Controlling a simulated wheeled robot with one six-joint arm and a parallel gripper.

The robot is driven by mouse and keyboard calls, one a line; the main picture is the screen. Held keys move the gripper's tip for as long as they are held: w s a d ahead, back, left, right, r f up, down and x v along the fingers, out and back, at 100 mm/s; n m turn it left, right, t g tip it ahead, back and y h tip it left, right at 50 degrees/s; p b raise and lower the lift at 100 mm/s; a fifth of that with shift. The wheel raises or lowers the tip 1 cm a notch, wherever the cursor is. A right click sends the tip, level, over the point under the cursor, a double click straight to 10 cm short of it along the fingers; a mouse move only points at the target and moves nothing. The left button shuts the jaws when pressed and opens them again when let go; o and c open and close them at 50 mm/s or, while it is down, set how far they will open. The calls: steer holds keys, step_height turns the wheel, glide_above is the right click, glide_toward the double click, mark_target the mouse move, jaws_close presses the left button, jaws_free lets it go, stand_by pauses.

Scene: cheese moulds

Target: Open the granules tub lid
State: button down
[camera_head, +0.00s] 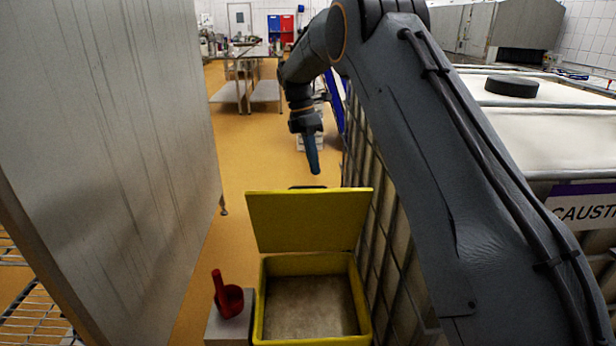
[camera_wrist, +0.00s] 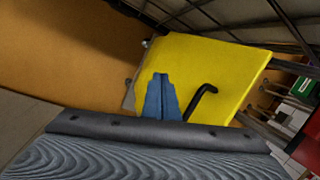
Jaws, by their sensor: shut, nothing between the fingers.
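The yellow granules tub (camera_head: 262,300) stands on the floor side in the lower middle of the head view, with pale granules (camera_head: 310,306) visible inside. Its yellow lid (camera_head: 308,220) stands up, open, at the tub's far edge. The lid also fills the middle of the wrist view (camera_wrist: 225,75), with a black bent handle (camera_wrist: 203,100) on the face toward that camera. My gripper (camera_head: 314,170) has blue fingers, hangs above and beyond the lid in the head view, and is shut and empty. In the wrist view its fingers (camera_wrist: 161,85) overlap the lid; contact cannot be told.
A red scoop (camera_head: 228,298) sits on a grey stand (camera_head: 226,328) left of the tub. A metal panel (camera_head: 110,130) rises at left. A caged white container (camera_head: 545,125) stands at right.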

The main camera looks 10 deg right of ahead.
steer(key=s+a+r+n+t+y+p, duration=0.1)
steer(key=s+a+r+n+t+p, duration=0.1)
steer(key=s+r+n+t+p, duration=0.4)
steer(key=s+a+r+n+t+y+p, duration=0.1)
steer(key=s+a+r+n+t, duration=0.15)
steer(key=s+n, duration=0.7)
steer(key=shift+m, duration=0.65)
steer(key=b+x, duration=0.1)
steer(key=x, duration=0.2)
steer(key=b+x, duration=0.1)
steer(key=x, duration=0.2)
steer(key=s+d+b+x, duration=0.1)
steer(key=x, duration=0.2)
steer(key=shift+d+f, duration=0.1)
steer(key=shift+f, duration=0.2)
